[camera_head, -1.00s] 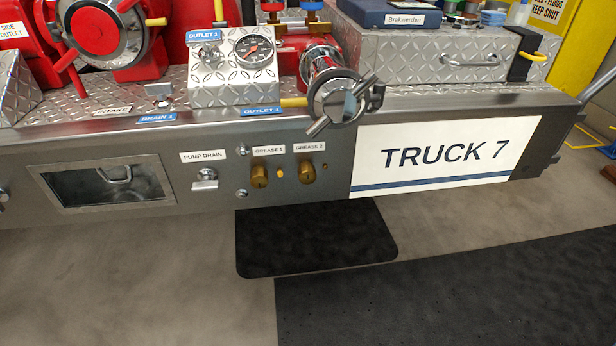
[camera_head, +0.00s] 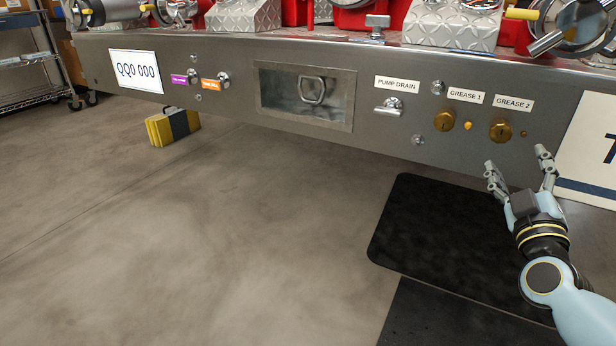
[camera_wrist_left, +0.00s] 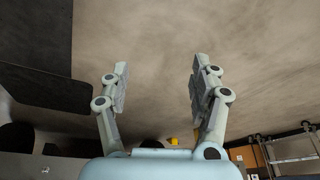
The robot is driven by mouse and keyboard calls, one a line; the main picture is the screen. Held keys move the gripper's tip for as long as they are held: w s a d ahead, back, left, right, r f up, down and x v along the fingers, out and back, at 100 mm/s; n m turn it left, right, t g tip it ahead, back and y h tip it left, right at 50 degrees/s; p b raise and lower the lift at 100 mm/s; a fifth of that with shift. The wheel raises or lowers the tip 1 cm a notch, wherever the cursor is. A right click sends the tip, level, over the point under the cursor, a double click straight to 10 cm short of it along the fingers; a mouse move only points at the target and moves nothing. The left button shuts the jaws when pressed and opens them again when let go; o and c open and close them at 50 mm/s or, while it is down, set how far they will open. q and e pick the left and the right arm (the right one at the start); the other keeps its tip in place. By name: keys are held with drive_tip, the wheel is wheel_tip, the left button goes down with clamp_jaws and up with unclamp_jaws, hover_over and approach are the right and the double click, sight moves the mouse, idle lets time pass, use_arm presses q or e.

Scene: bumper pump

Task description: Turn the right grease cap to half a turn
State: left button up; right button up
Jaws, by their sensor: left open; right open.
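The right grease cap (camera_head: 501,132) is a round brass knob under the "GREASE 2" label (camera_head: 513,103) on the bumper's front face. A second brass cap (camera_head: 444,121) sits to its left under the "GREASE 1" label (camera_head: 465,96). My right gripper (camera_head: 517,165) is open and empty, its fingers pointing up just below and in front of the right cap. The cap is in full view and I see no contact. My left gripper (camera_wrist_left: 155,82) is open and empty in the left wrist view, over bare floor; it is not in the head view.
The steel bumper (camera_head: 330,150) spans the view. The pump drain handle (camera_head: 389,107) sticks out left of the caps. A black mat (camera_head: 430,225) lies below. A yellow and black case (camera_head: 173,126) stands on the floor at left. The floor at left centre is clear.

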sight(501, 138)
drive_tip(key=w+b, duration=0.1)
drive_tip(key=w, duration=0.1)
drive_tip(key=w+d, duration=0.1)
drive_tip(key=w, duration=0.1)
drive_tip(key=shift+w+d+f+b, duration=0.1)
drive_tip(key=shift+w+f+b, duration=0.1)
drive_tip(key=shift+b, duration=0.15)
drive_tip(key=b+x, duration=0.1)
drive_tip(key=x, duration=0.4)
drive_tip(key=shift+w+d+b, duration=0.1)
drive_tip(key=shift+w+b, duration=0.25)
drive_tip(key=shift+b, duration=0.05)
drive_tip(key=shift+x, duration=0.8)
use_arm(q)
wheel_tip(501, 138, down, 7)
drive_tip(key=w+t, duration=0.1)
drive_tip(key=t, duration=0.1)
drive_tip(key=shift+w+r+t, duration=0.15)
drive_tip(key=shift+w+t, duration=0.05)
drive_tip(key=shift+t, duration=0.2)
use_arm(e)
drive_tip(key=shift+r, duration=0.15)
use_arm(q)
drive_tip(key=shift+d, duration=0.1)
use_arm(e)
drive_tip(key=shift+c, duration=0.3)
drive_tip(key=shift+s, duration=0.1)
drive_tip(key=c, duration=1.1)
